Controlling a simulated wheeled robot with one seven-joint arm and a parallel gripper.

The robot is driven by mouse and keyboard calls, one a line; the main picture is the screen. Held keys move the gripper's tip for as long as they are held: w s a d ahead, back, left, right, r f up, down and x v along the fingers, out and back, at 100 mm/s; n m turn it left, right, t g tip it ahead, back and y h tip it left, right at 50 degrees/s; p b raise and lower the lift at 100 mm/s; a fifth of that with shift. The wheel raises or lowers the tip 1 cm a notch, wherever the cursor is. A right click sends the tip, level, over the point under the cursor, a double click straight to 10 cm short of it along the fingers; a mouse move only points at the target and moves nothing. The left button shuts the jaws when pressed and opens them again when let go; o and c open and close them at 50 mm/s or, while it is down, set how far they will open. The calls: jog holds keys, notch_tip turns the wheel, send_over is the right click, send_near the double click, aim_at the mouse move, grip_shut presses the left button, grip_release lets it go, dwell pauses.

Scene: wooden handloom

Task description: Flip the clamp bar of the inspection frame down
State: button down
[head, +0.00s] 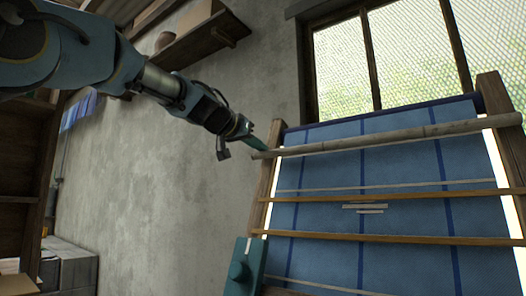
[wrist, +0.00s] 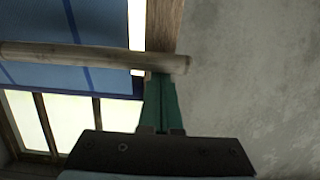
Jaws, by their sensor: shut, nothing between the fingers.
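The inspection frame is a wooden frame with uprights, its left post (head: 265,190) and right post (head: 497,100), with blue cloth (head: 400,165) spread between them. The clamp bar (head: 390,138) is a pale round wooden bar across the upper part of the cloth. It also shows in the wrist view (wrist: 80,55), its end reaching just past the post (wrist: 163,25). My gripper (head: 262,148) is at the bar's left end in the head view. In the wrist view its green fingers (wrist: 160,82) are together and empty, tips right by the bar's end; whether they touch it is unclear.
Two thin wooden slats (head: 390,197) cross the cloth lower down. A teal block with a knob (head: 248,268) stands at the frame's lower left. A bare wall (head: 170,190) lies left of the frame, with a shelf (head: 190,40) above and a window (head: 400,55) behind.

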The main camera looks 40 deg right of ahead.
aim_at(260, 158)
jog(key=f, duration=0.1)
jog(key=f+b, duration=0.1)
jog(key=f, duration=0.1)
jog(key=shift+a+n+b, duration=0.25)
jog(key=shift+n+b, duration=0.05)
jog(key=shift+w+a, duration=0.1)
jog(key=shift+w, duration=0.05)
jog(key=r+p, duration=0.1)
jog(key=d+r+p, duration=0.1)
jog(key=r, duration=0.1)
jog(key=r+p, duration=0.1)
jog(key=r, duration=0.1)
jog(key=shift+w+d+r+p, duration=0.1)
jog(key=shift+d+r+p, duration=0.05)
jog(key=shift+d+p, duration=0.15)
jog(key=shift+a+r, duration=0.1)
jog(key=shift+r, duration=0.2)
jog(key=b+v, duration=0.4)
jog(key=v, duration=0.5)
jog(key=shift+s+a+r, duration=0.2)
jog(key=shift+s+r, duration=0.05)
jog(key=shift+s, duration=0.05)
